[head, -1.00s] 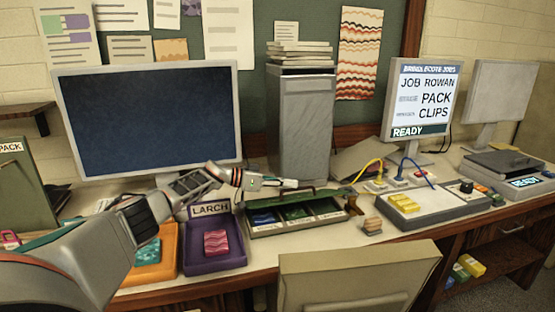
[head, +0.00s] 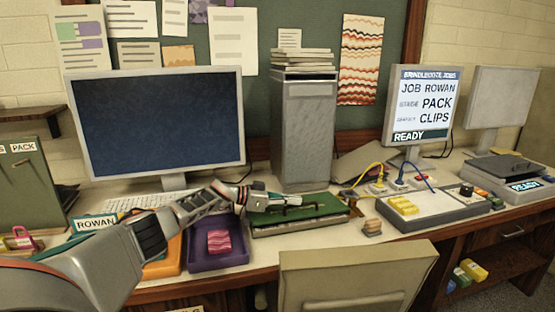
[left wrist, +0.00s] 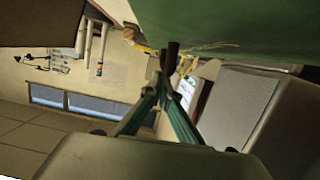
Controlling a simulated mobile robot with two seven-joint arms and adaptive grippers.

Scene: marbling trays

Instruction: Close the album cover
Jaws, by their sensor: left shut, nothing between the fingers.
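The album (head: 300,230) lies on the desk in front of the grey tower. Its green cover (head: 318,212) lies over the compartments and hides them; I cannot tell whether it is fully flat. A dark handle bar shows near the cover's back edge. My left gripper (head: 298,200) is shut and empty, at the cover's back edge by the handle; contact is unclear. In the left wrist view the shut fingertips (left wrist: 172,52) are just below a large green surface, the cover (left wrist: 240,25). My right gripper is not in view.
A purple tray (head: 204,262) with a pink wavy block and an orange tray (head: 165,266) stand left of the album. A control panel (head: 440,215) with cables stands to the right. The grey tower (head: 304,135) is behind. A chair back (head: 355,270) stands in front.

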